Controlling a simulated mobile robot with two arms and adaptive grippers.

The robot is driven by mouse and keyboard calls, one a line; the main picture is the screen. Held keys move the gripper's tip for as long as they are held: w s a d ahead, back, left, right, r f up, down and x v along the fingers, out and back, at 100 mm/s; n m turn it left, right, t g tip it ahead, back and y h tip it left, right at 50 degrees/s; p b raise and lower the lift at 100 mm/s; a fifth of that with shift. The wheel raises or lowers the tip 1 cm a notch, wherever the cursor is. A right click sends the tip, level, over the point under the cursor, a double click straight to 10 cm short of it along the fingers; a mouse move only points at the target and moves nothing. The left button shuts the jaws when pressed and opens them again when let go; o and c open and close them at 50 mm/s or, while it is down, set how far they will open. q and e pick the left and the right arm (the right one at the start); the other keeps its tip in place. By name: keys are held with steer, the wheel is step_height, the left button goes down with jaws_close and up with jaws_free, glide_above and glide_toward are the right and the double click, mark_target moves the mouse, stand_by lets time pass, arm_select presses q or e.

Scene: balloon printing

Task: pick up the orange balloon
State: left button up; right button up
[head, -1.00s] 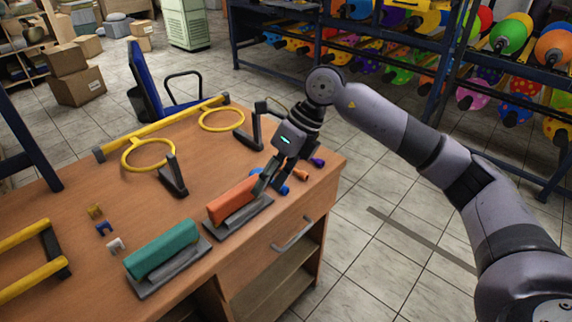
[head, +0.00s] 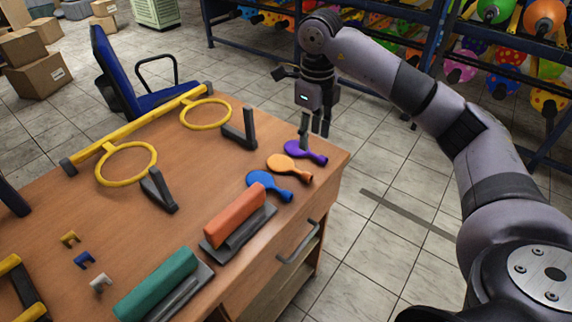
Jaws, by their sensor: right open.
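The orange balloon (head: 289,167) lies flat and deflated on the wooden table (head: 225,165) near its right edge. It lies between a purple balloon (head: 305,151) behind it and a blue balloon (head: 268,184) in front of it. My right gripper (head: 315,138) points down above the table's far right part, behind the orange balloon and close to the purple one. Its fingers are apart with nothing between them. One finger overlaps the purple balloon's edge in the picture; I cannot tell whether they touch. My left gripper is out of view.
An orange-handled block (head: 235,215) and a green-handled block (head: 158,283) lie at the table's front. Yellow rings (head: 126,164) and dark angled stands (head: 240,128) stand behind. Small clips (head: 84,259) lie at left. A blue chair (head: 120,70) stands beyond the table.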

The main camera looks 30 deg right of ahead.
glide_above(306, 172)
steer(key=f, duration=0.5)
steer(key=shift+s+d+f+p, duration=0.25)
steer(key=shift+d+p, duration=0.05)
steer(key=shift+p, duration=0.05)
step_height(306, 172, down, 2)
steer(key=shift+f, duration=0.1)
steer(key=shift+a+f+p, duration=0.2)
steer(key=shift+f+p, duration=0.1)
steer(key=shift+p, duration=0.05)
steer(key=f, duration=0.2)
steer(key=f+p, duration=0.1)
steer(key=shift+w+a+f, duration=0.15)
steer(key=shift+a+f, duration=0.1)
steer(key=shift+f, duration=0.4)
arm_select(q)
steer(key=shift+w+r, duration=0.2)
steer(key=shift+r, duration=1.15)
arm_select(e)
steer(key=c, duration=0.8)
